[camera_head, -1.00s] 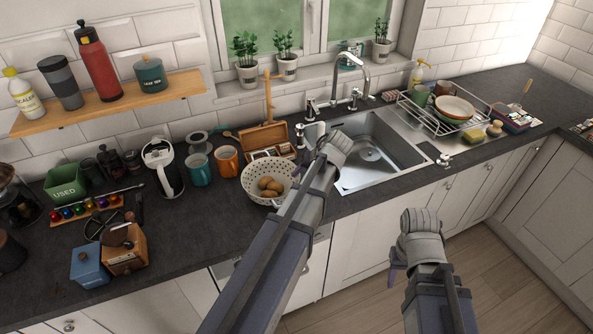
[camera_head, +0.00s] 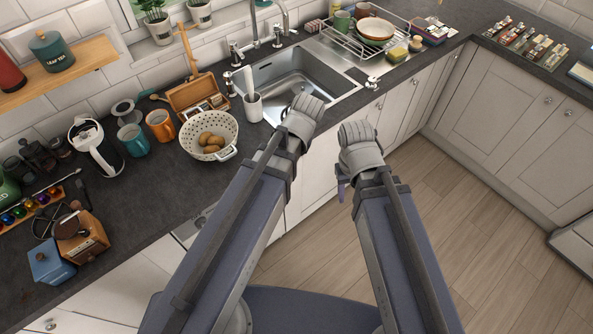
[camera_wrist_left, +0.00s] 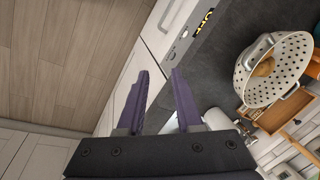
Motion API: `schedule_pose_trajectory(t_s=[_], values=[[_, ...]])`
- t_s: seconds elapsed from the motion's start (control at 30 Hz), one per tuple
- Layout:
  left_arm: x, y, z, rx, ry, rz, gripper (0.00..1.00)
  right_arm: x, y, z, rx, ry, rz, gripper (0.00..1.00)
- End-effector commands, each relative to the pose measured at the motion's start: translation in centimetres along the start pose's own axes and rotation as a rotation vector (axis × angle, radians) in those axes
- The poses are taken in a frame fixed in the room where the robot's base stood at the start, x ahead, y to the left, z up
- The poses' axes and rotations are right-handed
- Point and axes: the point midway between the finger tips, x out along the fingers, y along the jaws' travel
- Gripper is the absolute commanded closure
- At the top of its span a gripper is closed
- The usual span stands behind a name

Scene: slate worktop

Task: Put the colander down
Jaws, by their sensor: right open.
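The white, perforated colander (camera_head: 224,122) stands upright on the slate worktop (camera_head: 150,190), left of the sink, with several brown potato-like items (camera_head: 211,142) inside. It also shows in the left wrist view (camera_wrist_left: 287,62), off to the right of the fingers. My left gripper (camera_wrist_left: 160,88) is open and empty, its two purple fingers apart from each other and from the colander. In the head view its fingers are hidden behind my arm. My right gripper (camera_head: 341,189) is open, in front of the cabinets, well to the right of the colander; only a little of its purple finger shows.
The sink (camera_head: 285,72) lies farther right. Worktop front-left of the colander is clear.

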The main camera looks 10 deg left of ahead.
Motion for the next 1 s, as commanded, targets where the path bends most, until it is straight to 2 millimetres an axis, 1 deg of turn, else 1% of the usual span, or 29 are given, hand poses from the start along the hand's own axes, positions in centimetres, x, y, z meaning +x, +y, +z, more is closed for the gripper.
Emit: schedule_pose_trajectory(t_s=[0.03,0.1,0.2,0.23,0.33,0.57,0.67,0.83,1.0], values=[[-0.5,2.2,2.8,0.079,-0.019,0.044,0.65,0.0,0.0,0.0,0.0,0.0,0.0,0.5],[-1.0,4.4,5.0,0.166,-0.042,0.094,0.65,0.0,0.0,0.0,0.0,0.0,0.0,0.5],[-1.5,6.4,7.0,0.248,-0.063,0.14,0.65,0.0,0.0,0.0,0.0,0.0,0.0,0.5],[-1.6,6.7,7.3,0.262,-0.067,0.149,0.65,0.0,0.0,0.0,0.0,0.0,0.0,0.5],[-1.7,7.1,7.6,0.282,-0.073,0.16,0.65,0.0,0.0,0.0,0.0,0.0,0.0,0.5],[-1.6,7.1,7.5,0.279,-0.073,0.159,0.65,0.1,0.0,0.0,0.0,0.0,0.0,0.5],[-0.7,7.3,7.5,0.278,-0.072,0.159,0.65,1.0,-0.1,-0.1,0.0,0.0,0.0,0.5],[1.9,8.0,7.7,0.276,-0.072,0.159,0.65,3.7,-0.3,-0.2,0.001,0.0,0.0,0.5],[2.1,8.0,7.7,0.276,-0.072,0.159,0.65,3.9,-0.4,-0.2,0.001,0.0,0.0,0.5]])
